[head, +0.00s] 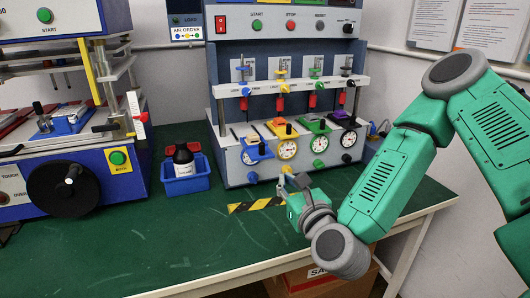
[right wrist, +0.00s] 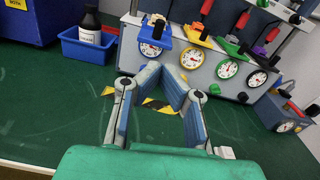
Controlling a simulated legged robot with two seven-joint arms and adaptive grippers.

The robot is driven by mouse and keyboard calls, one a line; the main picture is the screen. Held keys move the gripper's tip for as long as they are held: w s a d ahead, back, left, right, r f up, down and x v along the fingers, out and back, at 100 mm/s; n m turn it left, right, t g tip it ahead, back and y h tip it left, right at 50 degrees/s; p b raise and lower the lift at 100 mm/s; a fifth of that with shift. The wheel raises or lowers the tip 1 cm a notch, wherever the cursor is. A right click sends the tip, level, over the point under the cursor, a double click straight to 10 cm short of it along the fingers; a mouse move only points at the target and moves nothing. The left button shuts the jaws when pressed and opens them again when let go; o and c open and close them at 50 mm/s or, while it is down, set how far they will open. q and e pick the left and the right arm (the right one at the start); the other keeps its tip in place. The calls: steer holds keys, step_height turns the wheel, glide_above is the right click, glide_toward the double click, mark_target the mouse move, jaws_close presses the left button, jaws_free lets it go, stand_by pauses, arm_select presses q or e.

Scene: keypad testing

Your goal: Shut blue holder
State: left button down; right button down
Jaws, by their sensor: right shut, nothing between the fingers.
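The blue holder (head: 257,152) is at the left end of a row of coloured holders on the front of the test machine (head: 232,172). It hangs forward and lower than its neighbours, over the top of its dial. It also shows at the top of the right wrist view (right wrist: 158,33). My right gripper (head: 288,184) is in front of the machine, below and to the right of the blue holder, apart from it. In the right wrist view, its fingertips (right wrist: 161,70) meet with nothing between them. My left gripper is not in view.
Yellow (head: 282,129), green (head: 315,126) and purple (head: 346,122) holders sit to the right, above round dials. A blue bin (head: 186,183) with a dark bottle stands left of the machine. A striped strip (head: 254,204) lies on the green table. The table's front left is clear.

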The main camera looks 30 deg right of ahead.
glide_toward(256, 138)
arm_select(q)
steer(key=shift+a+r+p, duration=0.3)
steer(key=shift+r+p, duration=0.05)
steer(key=shift+p, duration=0.1)
arm_select(e)
steer(key=shift+w+a+f+m, duration=0.1)
steer(key=shift+w+a+m, duration=0.1)
steer(key=shift+w+m, duration=0.35)
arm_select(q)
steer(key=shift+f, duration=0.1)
arm_select(e)
steer(key=shift+w, duration=0.2)
